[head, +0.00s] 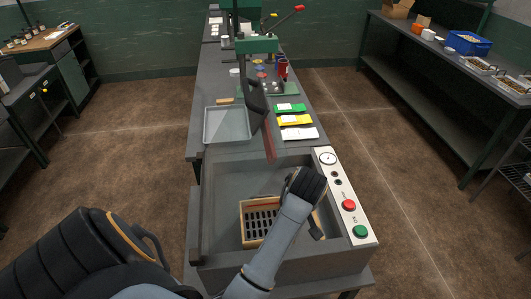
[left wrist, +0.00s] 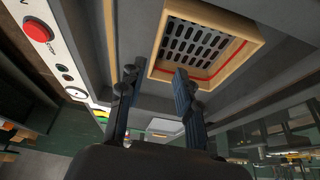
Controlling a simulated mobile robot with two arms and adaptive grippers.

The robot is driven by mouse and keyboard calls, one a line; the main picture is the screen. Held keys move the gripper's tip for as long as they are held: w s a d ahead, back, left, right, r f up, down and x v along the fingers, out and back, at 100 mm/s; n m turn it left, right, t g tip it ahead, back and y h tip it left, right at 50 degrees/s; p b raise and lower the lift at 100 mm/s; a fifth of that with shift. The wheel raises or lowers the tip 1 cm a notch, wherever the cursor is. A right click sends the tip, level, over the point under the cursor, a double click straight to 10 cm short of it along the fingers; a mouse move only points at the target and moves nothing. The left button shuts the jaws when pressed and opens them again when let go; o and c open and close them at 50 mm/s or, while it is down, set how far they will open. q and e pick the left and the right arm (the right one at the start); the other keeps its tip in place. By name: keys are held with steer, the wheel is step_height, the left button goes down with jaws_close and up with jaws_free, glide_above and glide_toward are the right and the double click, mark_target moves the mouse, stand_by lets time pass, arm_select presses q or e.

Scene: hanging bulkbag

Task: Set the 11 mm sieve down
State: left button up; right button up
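The sieve (head: 264,219), a wooden frame around a dark slotted grid, is inside the grey machine basin (head: 228,178). It shows large in the left wrist view (left wrist: 196,42), with a red line along its inner edge. No size mark is readable. My left gripper (head: 318,228) is over the basin's right part, and its forearm hides the sieve's right side in the head view. In the left wrist view the two fingers (left wrist: 155,85) are apart, near the frame's corner, with no frame clearly clamped between them. Whether a finger touches the frame is unclear. My right gripper is not in view.
A control panel (head: 345,195) with red and green buttons and a gauge borders the basin at right. A tan strip (left wrist: 110,38) stands near the left finger. A grey tray (head: 227,124), coloured packets (head: 296,120) and a green press (head: 257,45) are on the bench beyond.

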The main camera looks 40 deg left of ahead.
arm_select(q)
steer(key=shift+w+r, duration=0.1)
steer(key=shift+w, duration=0.4)
steer(key=shift+n, duration=0.3)
steer(key=p+x, duration=0.1)
steer(key=x, duration=0.7)
steer(key=shift+a, duration=0.15)
steer(key=shift+w+a+f+p, duration=0.15)
steer(key=shift+a+f+p, duration=0.05)
steer(key=shift+f+p, duration=0.5)
steer(key=p+x, duration=0.1)
steer(key=x, duration=0.2)
steer(key=shift+w+a+f, duration=0.1)
steer(key=shift+f, duration=0.35)
jaws_close()
steer(key=shift+r, duration=0.1)
